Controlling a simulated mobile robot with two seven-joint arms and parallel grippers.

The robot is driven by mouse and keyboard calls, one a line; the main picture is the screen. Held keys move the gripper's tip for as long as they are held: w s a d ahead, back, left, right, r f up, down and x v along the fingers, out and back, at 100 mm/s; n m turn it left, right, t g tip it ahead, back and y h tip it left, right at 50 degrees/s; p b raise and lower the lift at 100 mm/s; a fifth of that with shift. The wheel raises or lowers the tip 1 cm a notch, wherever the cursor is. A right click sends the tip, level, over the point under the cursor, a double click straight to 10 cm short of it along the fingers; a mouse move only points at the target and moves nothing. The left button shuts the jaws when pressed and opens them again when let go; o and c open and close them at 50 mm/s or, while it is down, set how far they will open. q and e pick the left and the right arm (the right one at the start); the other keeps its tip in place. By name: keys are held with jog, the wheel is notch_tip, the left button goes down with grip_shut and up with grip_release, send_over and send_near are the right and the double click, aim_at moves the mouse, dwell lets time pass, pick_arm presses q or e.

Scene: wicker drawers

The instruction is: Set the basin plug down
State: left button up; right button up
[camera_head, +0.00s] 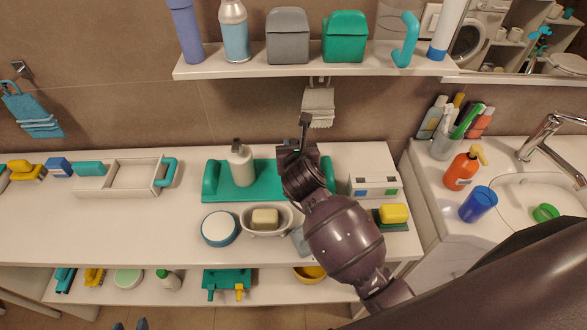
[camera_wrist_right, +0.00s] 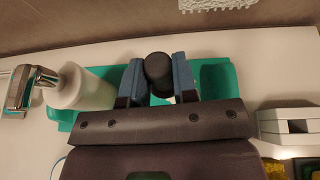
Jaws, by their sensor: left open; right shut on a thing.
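The basin plug (camera_wrist_right: 158,75) shows in the right wrist view as a short black cylinder with a rounded top. My right gripper (camera_wrist_right: 159,65) is shut on it, with one blue-grey finger on each side. The plug is in front of the teal tray (camera_wrist_right: 215,80); I cannot tell whether it touches the tray. In the head view my right gripper (camera_head: 296,148) is over the right part of the teal tray (camera_head: 270,194), and my arm hides much of that end. Only the tips of my left gripper (camera_head: 130,325) show at the bottom edge, apart and empty.
A white soap dispenser (camera_head: 242,168) stands on the tray's left part. A soap dish (camera_head: 282,229), a round white-topped container (camera_head: 220,228) and a white box (camera_head: 374,172) are close by. The counter left of the tray's front has bare room. A wall shelf (camera_head: 340,65) hangs above.

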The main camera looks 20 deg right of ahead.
jog(key=shift+f, duration=4.25)
jog(key=shift+f, duration=0.1)
jog(key=o, duration=0.9)
jog(key=v, duration=1.2)
jog(key=shift+r, duration=0.25)
